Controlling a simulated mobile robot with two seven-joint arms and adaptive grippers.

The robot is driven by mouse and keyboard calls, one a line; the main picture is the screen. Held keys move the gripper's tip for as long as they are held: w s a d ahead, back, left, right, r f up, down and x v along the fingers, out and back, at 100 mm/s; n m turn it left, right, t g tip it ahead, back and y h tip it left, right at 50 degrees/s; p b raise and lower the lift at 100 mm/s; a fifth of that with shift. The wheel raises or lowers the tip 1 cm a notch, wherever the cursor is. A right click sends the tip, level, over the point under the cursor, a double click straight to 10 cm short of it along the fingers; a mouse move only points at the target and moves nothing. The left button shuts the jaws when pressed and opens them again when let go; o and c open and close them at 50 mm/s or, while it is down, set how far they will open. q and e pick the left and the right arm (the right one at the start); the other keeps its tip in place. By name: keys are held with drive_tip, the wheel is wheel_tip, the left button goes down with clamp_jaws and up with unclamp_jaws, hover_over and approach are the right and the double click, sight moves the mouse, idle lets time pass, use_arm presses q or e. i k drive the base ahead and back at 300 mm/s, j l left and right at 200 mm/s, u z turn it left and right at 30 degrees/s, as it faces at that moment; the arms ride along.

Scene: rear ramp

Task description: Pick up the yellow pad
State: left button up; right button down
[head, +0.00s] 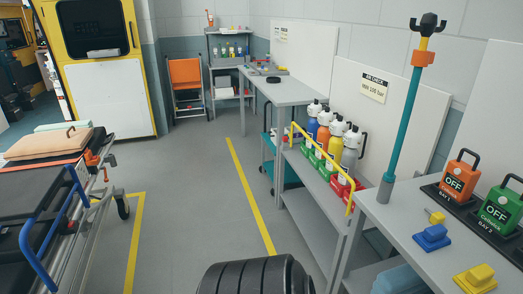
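The yellow pad (475,280) is a small block with a raised grip on top. It sits on the grey worktop (400,215) at the lower right of the head view, close to the front edge. A similar blue pad (432,238) lies behind it and to its left. Neither of my grippers shows in the view.
An orange OFF unit (459,178) and a green OFF unit (500,210) stand behind the pads. A teal pole (405,125) rises at the worktop's left. Bottles (325,130) stand on a lower bench. A stretcher (50,180) is at left; the middle floor is clear.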

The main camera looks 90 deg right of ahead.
sight(479, 279)
drive_tip(key=z, duration=4.45)
